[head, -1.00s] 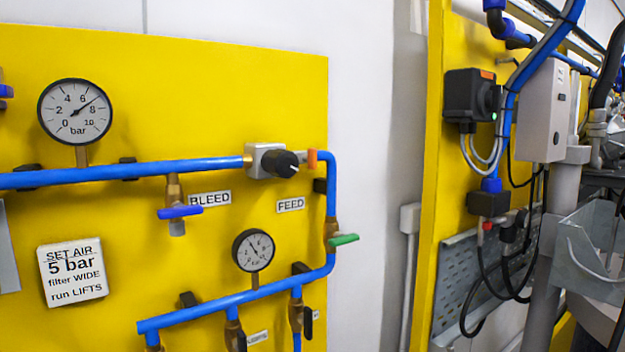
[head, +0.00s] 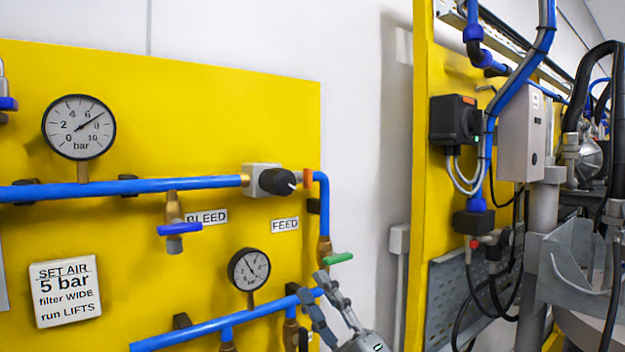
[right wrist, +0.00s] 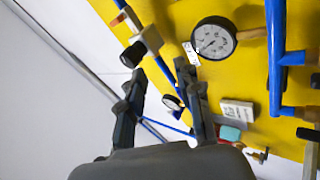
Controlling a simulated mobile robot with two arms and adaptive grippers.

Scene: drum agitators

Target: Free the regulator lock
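The regulator (head: 262,180) is a grey block with a black knob (head: 277,182) on the upper blue pipe of the yellow panel. A small orange tab (head: 308,179), perhaps the lock, is just right of the knob. My right gripper (head: 312,283) is at the bottom of the head view, below the regulator and near the green-handled valve (head: 338,258). Its fingers are apart, with nothing between them. In the right wrist view, the knob (right wrist: 132,55) and orange tab (right wrist: 118,20) appear beyond the open right gripper (right wrist: 160,75). My left gripper is out of view.
A large gauge (head: 79,127) and a small gauge (head: 249,269) are on the panel. The blue bleed handle (head: 179,229) sticks out left of the regulator. A "SET AIR 5 bar" sign (head: 65,291) is lower left. White wall (head: 360,160) is bare to the right.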

